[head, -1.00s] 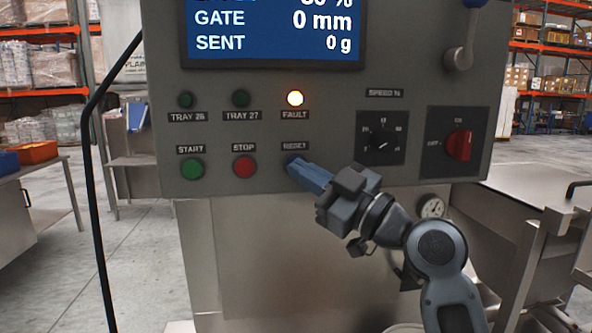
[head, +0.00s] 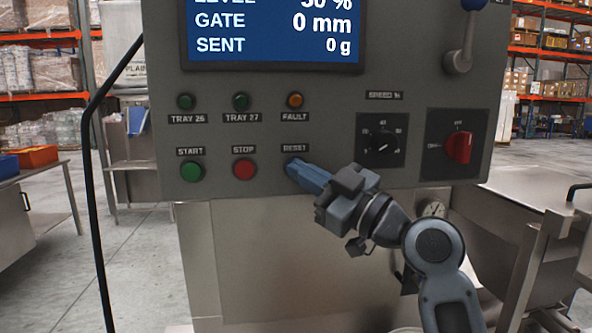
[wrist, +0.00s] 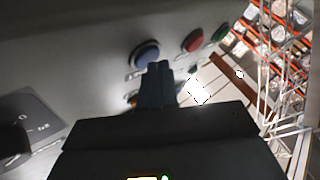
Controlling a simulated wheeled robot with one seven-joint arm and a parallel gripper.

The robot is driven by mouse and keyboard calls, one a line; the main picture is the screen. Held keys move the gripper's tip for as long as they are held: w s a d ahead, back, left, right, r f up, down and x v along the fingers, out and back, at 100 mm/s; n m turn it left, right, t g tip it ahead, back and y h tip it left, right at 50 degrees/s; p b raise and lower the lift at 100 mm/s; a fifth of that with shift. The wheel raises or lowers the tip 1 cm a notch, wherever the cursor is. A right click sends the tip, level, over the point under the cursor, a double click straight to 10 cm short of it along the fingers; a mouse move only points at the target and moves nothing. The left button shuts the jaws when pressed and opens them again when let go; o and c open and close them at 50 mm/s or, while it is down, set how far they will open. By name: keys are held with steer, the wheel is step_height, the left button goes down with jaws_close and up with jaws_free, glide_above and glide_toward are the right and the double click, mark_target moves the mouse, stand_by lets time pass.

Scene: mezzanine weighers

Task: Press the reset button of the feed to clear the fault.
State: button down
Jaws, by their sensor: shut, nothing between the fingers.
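The blue RESET button (head: 290,161) is on the grey control panel (head: 330,120), under its label. In the head view my gripper (head: 296,168) mostly hides it. My gripper is shut and empty, its blue-grey fingertips at the button. In the wrist view the blue button (wrist: 145,54) shows just past my gripper's tips (wrist: 158,66). I cannot tell whether the tips touch it or whether it is pushed in. The FAULT lamp (head: 295,101) above it is dull orange, not glowing.
The red STOP button (head: 244,169) and green START button (head: 192,171) sit left of RESET. A black speed dial (head: 382,147) and a red rotary switch (head: 459,148) are to the right. The display (head: 272,40) reads gate 0 mm. A black cable (head: 95,180) hangs at left.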

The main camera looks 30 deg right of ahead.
stand_by(0.5)
steer(key=shift+s+a, duration=0.25)
steer(key=shift+s, duration=0.45)
steer(key=shift+s+a+b, duration=0.15)
steer(key=shift+s+a, duration=0.1)
steer(key=shift+s, duration=0.55)
steer(key=shift+s+a+b, duration=0.1)
steer(key=shift+s+a, duration=0.15)
steer(key=shift+s, duration=0.55)
steer(key=shift+s+a+b, duration=0.15)
steer(key=shift+s+a, duration=0.1)
steer(key=shift+s, duration=0.55)
steer(key=s+d+f+m+g+h, duration=0.1)
steer(key=s+f+m+h, duration=0.5)
steer(key=f, duration=0.6)
steer(key=s+f+m+g+h, duration=0.1)
steer(key=s+f+m+h, duration=0.15)
steer(key=s+f, duration=0.75)
steer(key=s+f+m+g, duration=0.1)
steer(key=s+f, duration=0.2)
steer(key=s, duration=0.8)
steer(key=s+a+f+m+g, duration=0.1)
steer(key=s+f, duration=0.2)
steer(key=s, duration=0.8)
steer(key=shift+a+f+g, duration=0.15)
steer(key=shift+f+g, duration=0.05)
steer(key=shift+g, duration=0.1)
